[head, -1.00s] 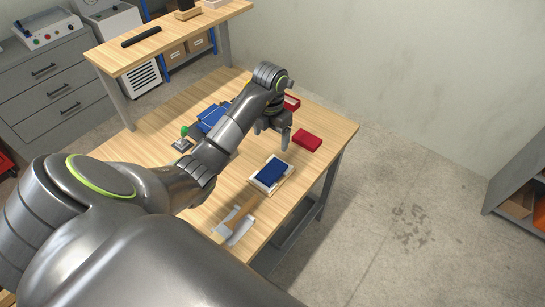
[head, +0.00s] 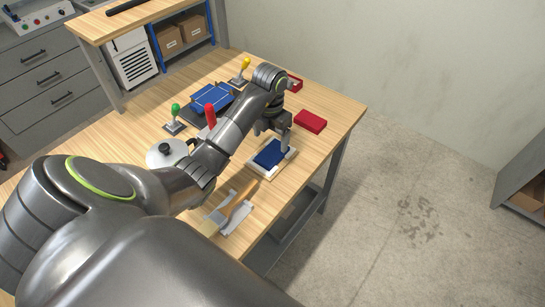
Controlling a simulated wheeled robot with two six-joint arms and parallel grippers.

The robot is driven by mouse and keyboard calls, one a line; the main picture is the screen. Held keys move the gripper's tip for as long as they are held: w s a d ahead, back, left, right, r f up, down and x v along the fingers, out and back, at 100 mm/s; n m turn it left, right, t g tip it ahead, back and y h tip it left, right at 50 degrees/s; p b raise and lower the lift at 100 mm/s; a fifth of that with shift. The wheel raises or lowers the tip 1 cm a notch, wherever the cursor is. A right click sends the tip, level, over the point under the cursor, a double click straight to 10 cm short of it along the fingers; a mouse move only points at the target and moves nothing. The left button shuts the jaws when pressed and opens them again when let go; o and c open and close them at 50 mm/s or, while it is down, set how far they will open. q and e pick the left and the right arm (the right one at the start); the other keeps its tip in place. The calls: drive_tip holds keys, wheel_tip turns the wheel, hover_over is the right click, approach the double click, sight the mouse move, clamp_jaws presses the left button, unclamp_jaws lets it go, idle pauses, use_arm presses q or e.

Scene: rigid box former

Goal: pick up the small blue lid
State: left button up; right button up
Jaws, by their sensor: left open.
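The small blue lid (head: 269,155) lies in a shallow cream tray (head: 284,169) near the front right edge of the workbench. My left gripper (head: 274,143) is open and points down at the far side of the lid. One finger shows beside the lid's far right edge; the other is partly hidden by my wrist. I see nothing held between the fingers, and I cannot tell whether they touch the lid or tray. My right gripper is not in view.
A red lid (head: 310,121) lies right of my gripper, with a red box (head: 295,83) behind. A white pot (head: 167,154) and a wooden-handled tool (head: 238,204) are near my arm. Bare wood lies around the red lid.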

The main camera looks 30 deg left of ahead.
sight(273, 152)
use_arm(q)
drive_tip(key=shift+d+f+b, duration=0.15)
drive_tip(key=shift+f+b, duration=0.2)
drive_tip(key=shift+f, duration=0.1)
drive_tip(key=f, duration=0.1)
drive_tip(key=f+b, duration=0.1)
drive_tip(key=b, duration=0.1)
drive_tip(key=shift+d+f, duration=0.25)
drive_tip(key=shift+f, duration=0.15)
drive_tip(key=shift+f+p, duration=0.35)
drive_tip(key=shift+p, duration=0.1)
drive_tip(key=shift+f, duration=0.4)
drive_tip(key=c, duration=1.1)
drive_tip(key=shift+o, duration=0.2)
drive_tip(key=shift+r, duration=0.1)
